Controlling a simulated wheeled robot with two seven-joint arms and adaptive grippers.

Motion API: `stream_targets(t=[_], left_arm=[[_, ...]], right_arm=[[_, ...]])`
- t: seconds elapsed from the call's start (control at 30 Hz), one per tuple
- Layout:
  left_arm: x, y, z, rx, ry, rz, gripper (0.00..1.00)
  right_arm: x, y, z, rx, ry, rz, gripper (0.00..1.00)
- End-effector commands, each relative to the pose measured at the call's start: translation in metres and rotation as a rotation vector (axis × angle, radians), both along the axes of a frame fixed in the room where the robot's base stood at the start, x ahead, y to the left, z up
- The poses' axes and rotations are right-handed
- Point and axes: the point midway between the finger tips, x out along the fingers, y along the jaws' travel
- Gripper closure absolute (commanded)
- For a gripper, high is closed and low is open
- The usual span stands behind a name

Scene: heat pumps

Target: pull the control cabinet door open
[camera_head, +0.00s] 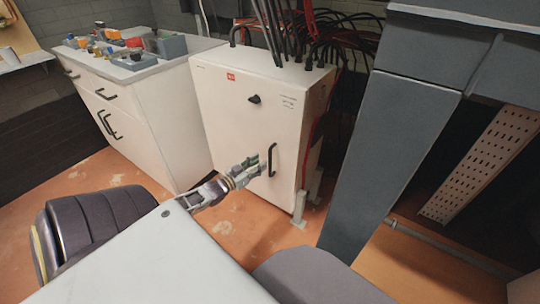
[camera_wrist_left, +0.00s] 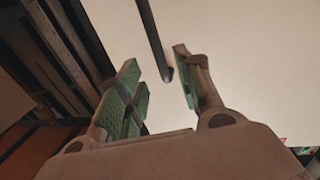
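The control cabinet (camera_head: 245,110) is a white box whose front door looks shut. A black vertical bar handle (camera_head: 272,160) sits at the right side of the door, with a black knob (camera_head: 254,99) higher up. My left gripper (camera_head: 260,165) is at the handle, just left of it in the head view. In the left wrist view the two green-padded fingers (camera_wrist_left: 157,88) are open. The lower end of the handle (camera_wrist_left: 155,42) shows in the gap between them, nearer the right finger. I cannot tell whether either finger touches it. My right gripper is not in view.
A white drawer unit (camera_head: 160,110) with small parts and bins on top stands left of the cabinet. Black cables (camera_head: 290,35) run into the cabinet's top. A large grey post (camera_head: 395,140) stands to the right. Orange floor (camera_head: 240,225) in front is open.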

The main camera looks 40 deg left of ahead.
Motion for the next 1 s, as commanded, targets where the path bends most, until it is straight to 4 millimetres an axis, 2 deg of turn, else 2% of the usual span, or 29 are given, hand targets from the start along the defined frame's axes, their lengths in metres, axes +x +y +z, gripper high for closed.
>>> stream_targets(t=[0.03,0.37,0.7,1.0], left_arm=[[0.005,0.0,-0.001,0.0,-0.002,-0.001,0.65],[0.032,-0.003,-0.001,0.0,-0.001,0.0,0.65],[0.058,-0.005,0.0,0.0,-0.002,-0.001,0.65],[0.07,-0.006,0.0,0.001,0.0,0.0,0.65]], right_arm=[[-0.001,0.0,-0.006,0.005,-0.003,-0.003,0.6],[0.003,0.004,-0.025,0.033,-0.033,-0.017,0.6],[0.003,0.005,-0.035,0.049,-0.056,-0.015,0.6],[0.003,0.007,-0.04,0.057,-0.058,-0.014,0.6]])
